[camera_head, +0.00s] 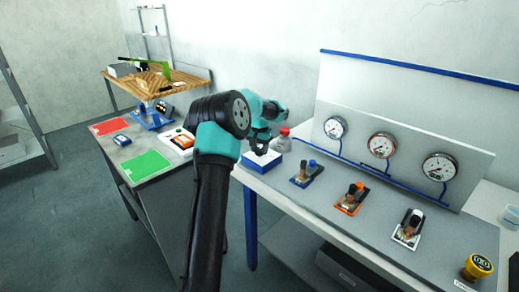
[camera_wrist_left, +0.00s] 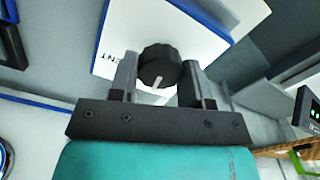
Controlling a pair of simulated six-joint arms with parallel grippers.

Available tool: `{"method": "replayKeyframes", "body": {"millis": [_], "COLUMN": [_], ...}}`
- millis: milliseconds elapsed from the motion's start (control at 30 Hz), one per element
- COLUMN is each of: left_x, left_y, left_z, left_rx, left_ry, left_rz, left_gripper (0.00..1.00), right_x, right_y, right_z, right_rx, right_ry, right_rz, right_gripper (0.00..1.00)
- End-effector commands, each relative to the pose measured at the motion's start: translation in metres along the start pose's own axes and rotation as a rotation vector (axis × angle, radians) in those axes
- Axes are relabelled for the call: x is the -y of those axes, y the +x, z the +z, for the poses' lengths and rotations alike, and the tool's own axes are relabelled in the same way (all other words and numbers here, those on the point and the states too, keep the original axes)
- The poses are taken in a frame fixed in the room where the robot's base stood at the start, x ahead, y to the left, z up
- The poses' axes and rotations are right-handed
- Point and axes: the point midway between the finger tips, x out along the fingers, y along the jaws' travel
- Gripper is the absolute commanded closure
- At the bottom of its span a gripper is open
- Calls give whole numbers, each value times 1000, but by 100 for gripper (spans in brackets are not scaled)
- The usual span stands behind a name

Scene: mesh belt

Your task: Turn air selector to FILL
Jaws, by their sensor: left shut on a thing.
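The air selector is a white box on a blue base (camera_head: 258,163), at the far left end of the bench in the head view. In the left wrist view its white top (camera_wrist_left: 190,32) carries a round black knob (camera_wrist_left: 159,62) with a white pointer line, which points down toward the gripper. Part of a label, reading "ENT", shows left of the knob; no FILL label is visible. My left gripper (camera_head: 262,146) is over the box, and its fingers (camera_wrist_left: 159,80) are shut on the knob from both sides. My right gripper is in neither view.
Three gauges (camera_head: 381,145) hang on a panel behind the bench, with blue (camera_head: 307,174), orange (camera_head: 351,199) and white (camera_head: 408,230) valve units in front. A red-capped bottle (camera_head: 285,140) stands close behind the selector. A second table (camera_head: 165,187) with red and green mats stands left.

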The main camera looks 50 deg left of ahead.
Motion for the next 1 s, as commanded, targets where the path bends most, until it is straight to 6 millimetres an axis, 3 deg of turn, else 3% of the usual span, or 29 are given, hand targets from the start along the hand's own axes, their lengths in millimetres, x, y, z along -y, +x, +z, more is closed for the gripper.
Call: {"method": "replayKeyframes", "body": {"millis": [500,1000], "left_x": [0,0], "left_y": [-1,-1], "left_z": [0,0], "left_rx": [-1,-2], "left_ry": [-457,-620], "left_rz": [0,0], "left_gripper": [80,80], "right_x": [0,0], "right_y": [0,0], "right_z": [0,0], "right_rx": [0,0], "right_ry": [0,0], "right_rz": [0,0], "right_gripper": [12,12]}}
